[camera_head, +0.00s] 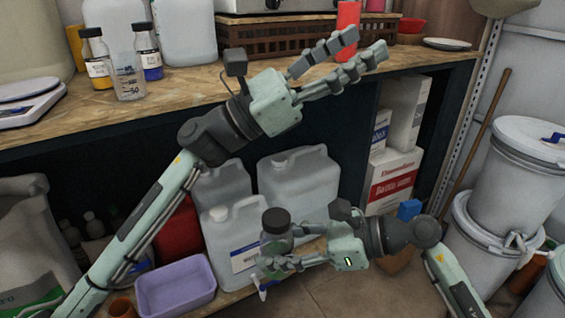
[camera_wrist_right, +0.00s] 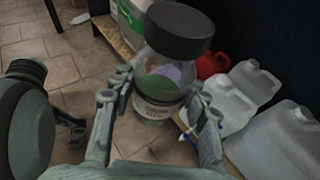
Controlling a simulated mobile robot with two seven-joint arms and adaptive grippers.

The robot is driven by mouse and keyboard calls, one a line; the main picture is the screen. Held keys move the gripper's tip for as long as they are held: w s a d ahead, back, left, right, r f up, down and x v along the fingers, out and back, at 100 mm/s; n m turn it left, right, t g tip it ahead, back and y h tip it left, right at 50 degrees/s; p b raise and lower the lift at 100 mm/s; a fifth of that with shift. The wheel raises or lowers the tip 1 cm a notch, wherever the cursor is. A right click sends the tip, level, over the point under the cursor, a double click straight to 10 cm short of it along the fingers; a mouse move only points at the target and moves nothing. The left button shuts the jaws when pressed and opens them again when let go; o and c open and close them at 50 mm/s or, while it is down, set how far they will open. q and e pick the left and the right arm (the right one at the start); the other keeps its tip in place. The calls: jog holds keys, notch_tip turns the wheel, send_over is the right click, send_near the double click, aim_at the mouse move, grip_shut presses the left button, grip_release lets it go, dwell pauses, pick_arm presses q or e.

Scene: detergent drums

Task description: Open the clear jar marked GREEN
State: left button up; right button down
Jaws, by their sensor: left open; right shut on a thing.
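A clear jar (camera_head: 273,243) with a dark screw lid (camera_head: 276,220) is held upright by my right gripper (camera_head: 268,264), low in front of the shelf. In the right wrist view the jar (camera_wrist_right: 160,88) sits between the two fingers of my right gripper (camera_wrist_right: 161,98). Its lid (camera_wrist_right: 180,30) is on, and its white label (camera_wrist_right: 157,110) has small print that is hard to read. My left gripper (camera_head: 368,46) is open and empty, up in front of the worktop, well above and to the right of the jar.
White jugs (camera_head: 298,180) stand on the lower shelf behind the jar, with a lilac tub (camera_head: 175,287) at left. White drums (camera_head: 515,170) stand at right.

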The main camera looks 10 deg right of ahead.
pick_arm(q)
jog(key=s+d+f+m+g+y, duration=0.1)
jog(key=s+d+m+g+y, duration=0.5)
jog(key=m, duration=0.5)
jog(key=m+t+y, duration=0.5)
jog(key=m+y, duration=1)
jog(key=y, duration=0.3)
send_over(283, 215)
notch_tip(283, 215, down, 14)
jog(key=shift+d+r, duration=0.1)
jog(key=shift+a+f, duration=0.2)
jog(key=shift+f, duration=0.05)
notch_tip(283, 215, down, 8)
jog(key=shift+r, duration=0.25)
jog(key=shift+c, duration=0.2)
